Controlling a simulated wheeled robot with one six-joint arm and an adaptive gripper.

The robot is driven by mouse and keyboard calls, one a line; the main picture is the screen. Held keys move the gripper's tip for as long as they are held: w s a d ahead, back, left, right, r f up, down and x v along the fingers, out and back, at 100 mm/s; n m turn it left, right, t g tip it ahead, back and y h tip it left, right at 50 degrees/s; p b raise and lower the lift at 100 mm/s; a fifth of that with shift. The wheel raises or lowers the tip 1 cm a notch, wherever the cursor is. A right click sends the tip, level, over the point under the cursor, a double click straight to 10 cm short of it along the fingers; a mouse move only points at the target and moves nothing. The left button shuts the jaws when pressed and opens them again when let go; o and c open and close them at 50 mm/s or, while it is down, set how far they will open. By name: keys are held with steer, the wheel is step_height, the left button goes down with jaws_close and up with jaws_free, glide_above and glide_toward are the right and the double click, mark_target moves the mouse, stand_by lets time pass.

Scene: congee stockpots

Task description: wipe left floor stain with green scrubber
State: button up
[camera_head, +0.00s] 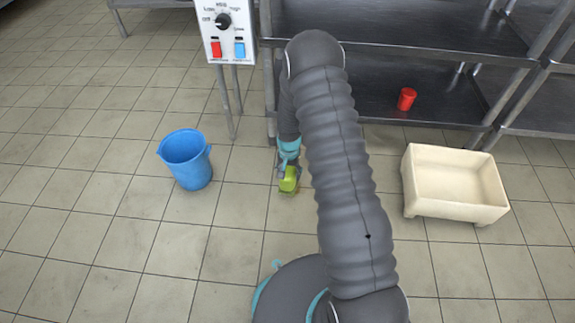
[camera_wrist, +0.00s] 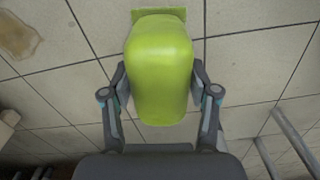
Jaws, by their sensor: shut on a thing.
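The green scrubber (camera_wrist: 160,70) is held between the two fingers of my gripper (camera_wrist: 160,92) in the wrist view. In the head view the scrubber (camera_head: 289,180) hangs below my gripper (camera_head: 288,166), left of my arm. I cannot tell whether it touches the floor. A brownish floor stain (camera_wrist: 17,36) shows at the upper left of the wrist view, apart from the scrubber. I cannot make out a stain in the head view.
A blue bucket (camera_head: 186,160) stands on the tiles to the left. A control box (camera_head: 224,30) on legs stands behind. A metal shelf (camera_head: 420,58) holds a red cup (camera_head: 407,99). A cream basin (camera_head: 455,212) sits to the right. Floor at the left is mostly clear.

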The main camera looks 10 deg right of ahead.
mark_target(288, 170)
steer(key=shift+r+p, duration=0.7)
steer(key=shift+r, duration=1)
steer(key=shift+a+f, duration=0.1)
